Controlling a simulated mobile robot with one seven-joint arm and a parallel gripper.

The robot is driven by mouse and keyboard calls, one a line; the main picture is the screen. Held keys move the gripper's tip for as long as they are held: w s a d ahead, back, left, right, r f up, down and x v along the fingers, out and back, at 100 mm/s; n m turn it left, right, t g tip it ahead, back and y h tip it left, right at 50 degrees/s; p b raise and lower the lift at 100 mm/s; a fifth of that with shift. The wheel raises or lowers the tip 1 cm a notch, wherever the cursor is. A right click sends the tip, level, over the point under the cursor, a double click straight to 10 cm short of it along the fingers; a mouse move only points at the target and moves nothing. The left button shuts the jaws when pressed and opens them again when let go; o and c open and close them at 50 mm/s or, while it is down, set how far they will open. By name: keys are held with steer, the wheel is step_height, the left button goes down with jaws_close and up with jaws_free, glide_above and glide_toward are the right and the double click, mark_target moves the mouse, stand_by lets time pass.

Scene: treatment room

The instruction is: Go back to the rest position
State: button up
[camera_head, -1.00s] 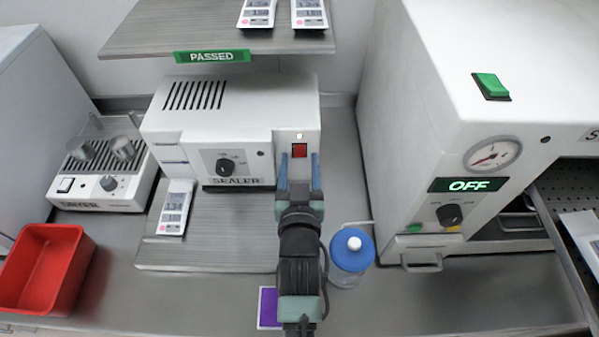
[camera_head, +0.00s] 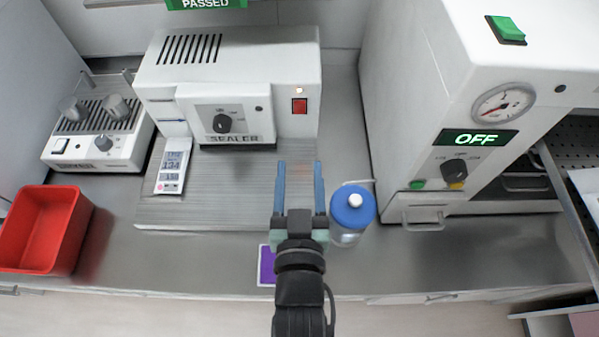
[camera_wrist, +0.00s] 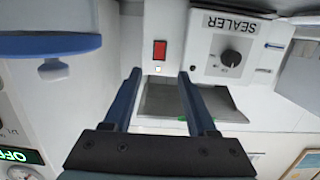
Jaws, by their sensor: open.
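My gripper (camera_head: 300,188) is open and empty, with its two blue fingers apart. In the head view it hangs over the front right part of the ridged grey platform before the sealer (camera_head: 230,90). In the wrist view the fingers (camera_wrist: 158,100) point toward the sealer's front (camera_wrist: 225,50) and its red switch (camera_wrist: 159,50), with nothing between them. The sealer's switch (camera_head: 299,106) has an orange lamp above it.
A bottle with a blue lid (camera_head: 353,206) stands close right of my gripper. A purple card (camera_head: 267,266) lies partly behind my arm. A pouch (camera_head: 173,166) lies on the platform's left. A red bin (camera_head: 45,230), dryer (camera_head: 98,130) and autoclave marked OFF (camera_head: 470,100) flank the space.

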stand_by(0.5)
steer(key=w+r+t, duration=0.3)
steer(key=r, duration=1)
steer(key=w+r+t, duration=0.2)
steer(key=w+r, duration=0.2)
steer(key=r, duration=0.8)
steer(key=s+r+t, duration=0.3)
steer(key=s+r, duration=0.1)
steer(key=r, duration=0.8)
steer(key=s+r+t, duration=0.3)
steer(key=s+r, duration=0.2)
steer(key=r, duration=0.8)
steer(key=shift+r, duration=0.2)
steer(key=shift+f, duration=0.1)
